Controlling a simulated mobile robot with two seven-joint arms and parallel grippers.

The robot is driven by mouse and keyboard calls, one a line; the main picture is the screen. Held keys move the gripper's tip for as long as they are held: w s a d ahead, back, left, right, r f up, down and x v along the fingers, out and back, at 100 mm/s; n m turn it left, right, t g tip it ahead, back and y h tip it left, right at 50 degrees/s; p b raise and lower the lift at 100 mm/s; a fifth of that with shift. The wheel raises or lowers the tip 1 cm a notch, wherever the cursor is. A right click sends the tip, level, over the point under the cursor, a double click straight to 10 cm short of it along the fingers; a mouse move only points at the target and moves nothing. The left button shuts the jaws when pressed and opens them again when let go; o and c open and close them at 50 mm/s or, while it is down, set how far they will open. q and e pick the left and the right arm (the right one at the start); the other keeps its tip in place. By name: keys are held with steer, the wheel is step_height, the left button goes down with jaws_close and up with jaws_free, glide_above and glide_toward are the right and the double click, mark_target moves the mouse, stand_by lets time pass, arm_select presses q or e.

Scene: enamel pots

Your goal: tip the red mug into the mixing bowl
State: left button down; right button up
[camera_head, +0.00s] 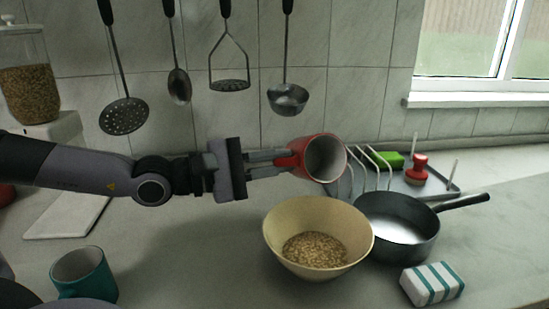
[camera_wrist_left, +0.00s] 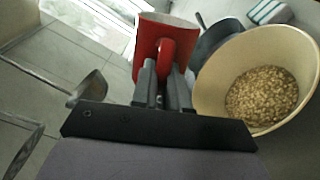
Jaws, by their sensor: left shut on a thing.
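The red mug (camera_head: 324,158) is held on its side in the air, its mouth facing the viewer and to the right in the head view. Its inside looks empty. My left gripper (camera_head: 289,160) is shut on the mug at its handle side; the wrist view shows the fingers (camera_wrist_left: 163,88) at the red handle (camera_wrist_left: 165,55). The cream mixing bowl (camera_head: 318,213) stands on the counter below the mug, with tan grains (camera_head: 314,249) in its bottom. The bowl also shows at the right of the wrist view (camera_wrist_left: 214,84). My right gripper is not in view.
A dark saucepan (camera_head: 397,226) stands against the bowl's right side. A striped block (camera_head: 432,283) lies in front of it. A dish rack (camera_head: 440,186) is behind. A teal mug (camera_head: 84,274) stands front left. Utensils, including a ladle (camera_head: 288,98), hang on the wall.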

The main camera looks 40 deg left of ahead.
arm_select(q)
steer(key=shift+r+n, duration=0.4)
steer(key=shift+n, duration=0.1)
step_height(320, 180, up, 2)
steer(key=n+p, duration=0.3)
steer(key=n, duration=0.1)
steer(key=shift+r, duration=0.2)
steer(key=shift+r+n+p, duration=0.3)
steer(key=shift+n+p, duration=0.25)
steer(key=shift+n, duration=0.55)
step_height(320, 180, up, 2)
steer(key=n+p, duration=0.2)
steer(key=n, duration=0.1)
steer(key=shift+r+n, duration=0.1)
steer(key=shift+n, duration=0.3)
steer(key=shift+r+n+p, duration=0.35)
steer(key=shift+n+p, duration=0.35)
steer(key=shift+n, duration=0.5)
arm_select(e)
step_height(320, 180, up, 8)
